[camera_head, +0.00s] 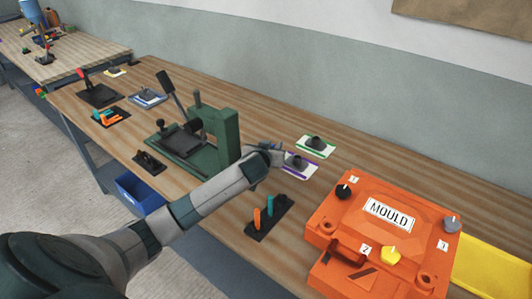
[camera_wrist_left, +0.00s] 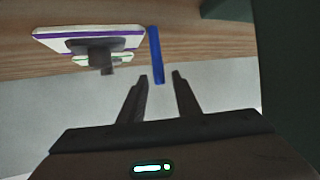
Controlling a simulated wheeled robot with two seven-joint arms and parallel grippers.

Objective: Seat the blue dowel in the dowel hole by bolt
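The blue dowel (camera_wrist_left: 155,55) shows in the left wrist view as a thin rod beside the purple-striped card. I cannot make it out in the head view. My left gripper (camera_wrist_left: 160,75) is open, one finger each side of the dowel's near end in the picture. Neither finger appears to touch it, and its depth between them is unclear. In the head view my left gripper (camera_head: 273,151) is beside the purple-striped card (camera_head: 293,171). The orange mould (camera_head: 375,220) lies to the right, with numbered knobs and round openings. I cannot tell which is the dowel hole. My right gripper is out of view.
A green press (camera_head: 222,130) stands left of my gripper. A green-striped card (camera_head: 325,151) lies behind. A yellow sheet (camera_head: 490,268) is right of the mould.

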